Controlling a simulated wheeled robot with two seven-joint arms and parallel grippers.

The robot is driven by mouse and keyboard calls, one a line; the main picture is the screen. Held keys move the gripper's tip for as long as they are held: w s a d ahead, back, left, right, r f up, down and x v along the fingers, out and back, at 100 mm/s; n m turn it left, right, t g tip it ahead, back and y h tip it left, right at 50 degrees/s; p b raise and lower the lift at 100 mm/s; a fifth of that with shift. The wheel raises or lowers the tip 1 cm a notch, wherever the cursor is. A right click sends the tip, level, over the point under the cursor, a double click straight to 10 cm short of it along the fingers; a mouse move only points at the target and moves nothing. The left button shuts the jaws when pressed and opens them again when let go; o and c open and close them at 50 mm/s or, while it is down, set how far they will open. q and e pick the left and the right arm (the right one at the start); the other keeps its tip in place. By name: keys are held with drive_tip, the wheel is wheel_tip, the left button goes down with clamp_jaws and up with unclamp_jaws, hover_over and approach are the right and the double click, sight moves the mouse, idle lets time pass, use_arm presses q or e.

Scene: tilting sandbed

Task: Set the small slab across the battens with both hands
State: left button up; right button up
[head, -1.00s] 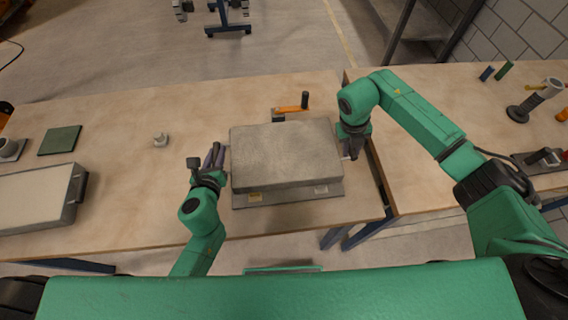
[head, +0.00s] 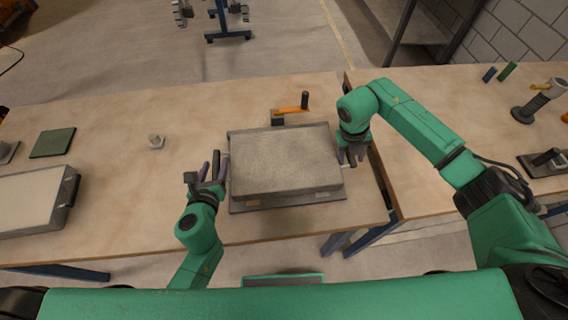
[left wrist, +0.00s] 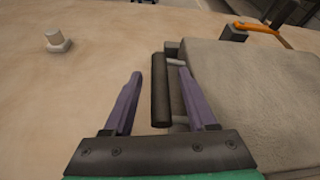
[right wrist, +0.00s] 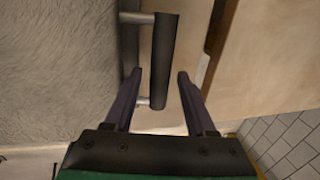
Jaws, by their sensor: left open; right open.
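The grey slab (head: 284,160) lies on a thin grey plate (head: 238,210) on the middle table. Pale bits (head: 322,197) show under its front edge and may be batten ends; the battens are otherwise hidden. My left gripper (head: 211,165) is open at the slab's left side. In the left wrist view the slab's dark bar handle (left wrist: 160,90) stands between the spread fingers, apart from them. My right gripper (head: 350,155) is open at the right side. In the right wrist view the other dark handle (right wrist: 164,60) lies between its open fingers.
An orange crank (head: 290,110) stands just behind the slab. A pale-topped tray (head: 72,200) with a dark handle, a green square (head: 52,143) and a small knob-like piece (head: 156,141) are to the left. The table edge and a gap are close on the right.

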use_arm(q)
drive_tip(key=v, duration=0.6)
use_arm(e)
drive_tip(key=shift+s+r, duration=0.1)
drive_tip(key=shift+s, duration=0.05)
drive_tip(key=shift+r, duration=0.15)
use_arm(q)
drive_tip(key=shift+s, duration=0.1)
use_arm(e)
wheel_tip(320, 180, up, 12)
drive_tip(key=a, duration=0.2)
drive_tip(key=shift+a+f, duration=0.15)
drive_tip(key=shift+f, duration=0.1)
drive_tip(key=shift+s, duration=0.1)
